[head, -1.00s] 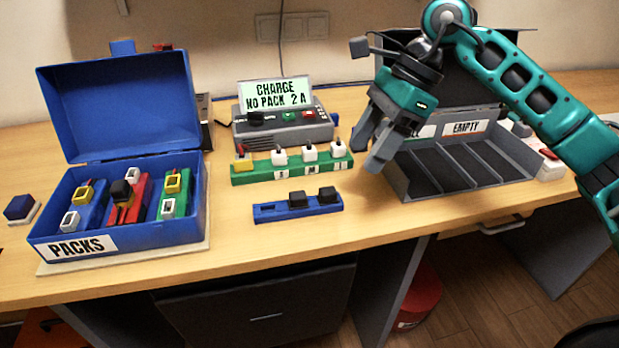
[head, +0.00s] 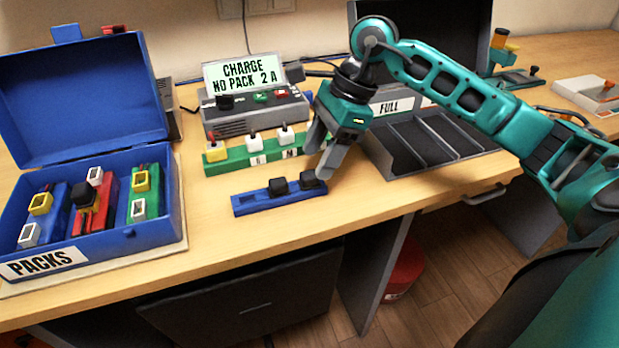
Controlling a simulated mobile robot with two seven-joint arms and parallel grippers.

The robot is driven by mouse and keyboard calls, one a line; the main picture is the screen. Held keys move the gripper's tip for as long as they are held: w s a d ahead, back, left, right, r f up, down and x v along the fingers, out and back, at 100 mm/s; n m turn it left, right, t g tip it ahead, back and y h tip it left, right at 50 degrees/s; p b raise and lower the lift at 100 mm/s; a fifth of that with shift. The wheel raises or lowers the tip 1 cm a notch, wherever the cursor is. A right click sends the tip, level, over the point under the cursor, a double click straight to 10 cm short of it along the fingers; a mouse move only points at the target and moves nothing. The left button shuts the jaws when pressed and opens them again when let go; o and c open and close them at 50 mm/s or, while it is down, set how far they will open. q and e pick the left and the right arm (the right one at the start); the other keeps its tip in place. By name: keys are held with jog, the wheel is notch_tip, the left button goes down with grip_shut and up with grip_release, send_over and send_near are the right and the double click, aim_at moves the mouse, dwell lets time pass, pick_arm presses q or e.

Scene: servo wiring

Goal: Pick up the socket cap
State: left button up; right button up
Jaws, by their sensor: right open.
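A blue strip (head: 255,202) lies on the table with two black caps seated in it, a middle one (head: 279,187) and one at its right end (head: 311,180); its left slot is empty. Another black cap (head: 84,194) sits on the red pack in the blue box. My right gripper (head: 320,162) is open, pointing down, with its fingertips close to the right-end cap; I cannot tell whether they touch it. Part of that cap is hidden by a finger. My left gripper is not in view.
A green strip (head: 228,157) with yellow and white plugs lies behind the blue strip, before the charger (head: 222,126) reading "NO PACK 2 A". The blue box (head: 155,222) of packs stands left. A divided grey tray (head: 395,172) stands right. The table in front is clear.

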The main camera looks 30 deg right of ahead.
aim_at(310, 174)
jog(key=x, duration=0.3)
jog(key=shift+a+f, duration=0.15)
jog(key=shift+f, duration=0.15)
grip_shut()
